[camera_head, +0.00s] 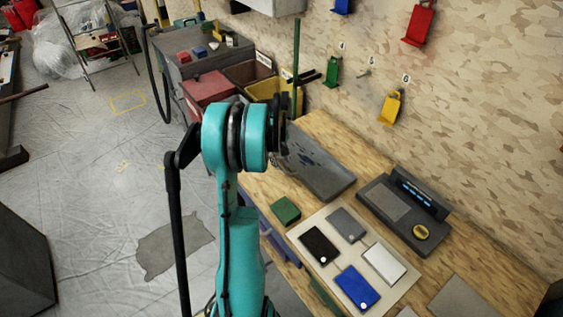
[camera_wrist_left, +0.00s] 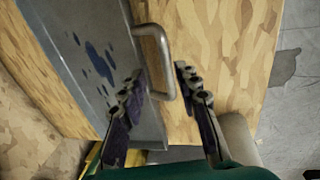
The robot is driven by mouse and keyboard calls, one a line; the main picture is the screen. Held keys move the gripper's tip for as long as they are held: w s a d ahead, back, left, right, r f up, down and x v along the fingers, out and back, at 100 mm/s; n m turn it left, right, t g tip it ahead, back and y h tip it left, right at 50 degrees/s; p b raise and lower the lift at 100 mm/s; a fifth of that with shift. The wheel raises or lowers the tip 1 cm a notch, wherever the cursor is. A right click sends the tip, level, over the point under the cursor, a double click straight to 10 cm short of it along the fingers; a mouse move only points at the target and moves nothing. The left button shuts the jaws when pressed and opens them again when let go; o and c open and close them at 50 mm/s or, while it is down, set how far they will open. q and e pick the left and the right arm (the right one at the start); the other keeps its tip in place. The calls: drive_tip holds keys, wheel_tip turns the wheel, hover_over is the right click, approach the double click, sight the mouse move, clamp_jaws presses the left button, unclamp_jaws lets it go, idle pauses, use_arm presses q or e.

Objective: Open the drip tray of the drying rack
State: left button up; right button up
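The drip tray is a grey metal tray with blue paint stains (camera_head: 322,172), on the wooden bench top beside my left arm in the head view. In the left wrist view the grey tray (camera_wrist_left: 72,55) fills the upper left, and a bare metal bar handle (camera_wrist_left: 168,62) sticks out from its edge. My left gripper (camera_wrist_left: 158,80) is open, with one finger on each side of the handle; I cannot tell whether either touches it. In the head view its fingers are mostly hidden behind my teal arm. My right gripper is not in view.
On the bench, a pale board (camera_head: 332,252) holds several coloured plates, with a green block (camera_head: 286,210) beside it and a dark scale-like device (camera_head: 400,212) behind. Bins (camera_head: 275,97) stand beyond the bench. A patterned wall with hanging tools closes the right. Sheeted floor lies left.

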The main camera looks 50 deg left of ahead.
use_arm(q)
wheel_tip(320, 180, up, 10)
drive_tip(key=s, duration=0.2)
drive_tip(key=shift+r, duration=0.25)
drive_tip(key=shift+s, duration=0.1)
idle(0.3)
